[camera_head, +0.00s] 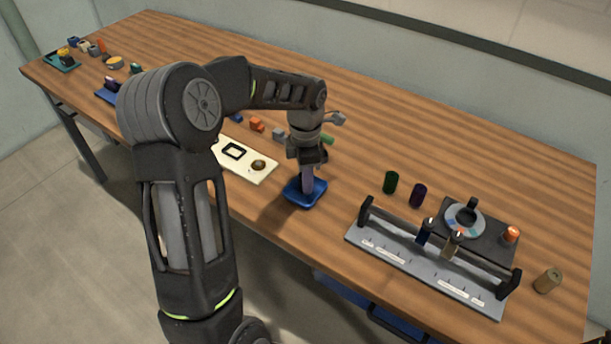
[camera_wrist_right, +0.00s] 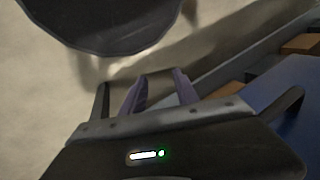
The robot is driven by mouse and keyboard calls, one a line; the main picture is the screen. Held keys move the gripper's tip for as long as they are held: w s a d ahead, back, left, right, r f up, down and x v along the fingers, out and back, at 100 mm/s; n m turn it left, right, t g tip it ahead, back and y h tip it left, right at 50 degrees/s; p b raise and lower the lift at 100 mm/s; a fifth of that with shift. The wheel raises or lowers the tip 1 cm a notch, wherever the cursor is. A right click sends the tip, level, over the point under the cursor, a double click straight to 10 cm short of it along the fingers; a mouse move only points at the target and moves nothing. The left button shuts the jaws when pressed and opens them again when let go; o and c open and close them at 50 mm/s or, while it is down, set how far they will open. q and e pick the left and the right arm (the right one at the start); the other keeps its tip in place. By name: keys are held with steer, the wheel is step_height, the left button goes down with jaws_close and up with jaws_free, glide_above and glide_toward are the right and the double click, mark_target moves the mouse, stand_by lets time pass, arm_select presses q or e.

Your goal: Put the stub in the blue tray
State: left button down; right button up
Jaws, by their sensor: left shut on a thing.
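The blue tray (camera_head: 292,196) lies near the front edge of the table, left of the grey rail fixture. My left gripper (camera_head: 307,188) points straight down over it, with its purple fingers at the tray. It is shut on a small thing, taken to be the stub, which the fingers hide. I cannot tell whether the thing touches the tray floor. In the right wrist view my right gripper (camera_wrist_right: 160,92) has its two purple fingers apart, with nothing between them, away from the tabletop.
A cream board (camera_head: 232,168) with a black square outline and a brown knob (camera_head: 258,165) lies left of the tray. Green (camera_head: 390,182) and purple (camera_head: 417,195) cylinders stand right. The rail fixture (camera_head: 430,270) and a tan roller (camera_head: 547,281) are further right.

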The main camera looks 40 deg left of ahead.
arm_select(q)
steer(key=shift+f, duration=0.15)
steer(key=c, duration=1)
jaws_free()
steer(key=shift+c, duration=0.2)
steer(key=shift+r, duration=0.2)
step_height(320, 180, up, 12)
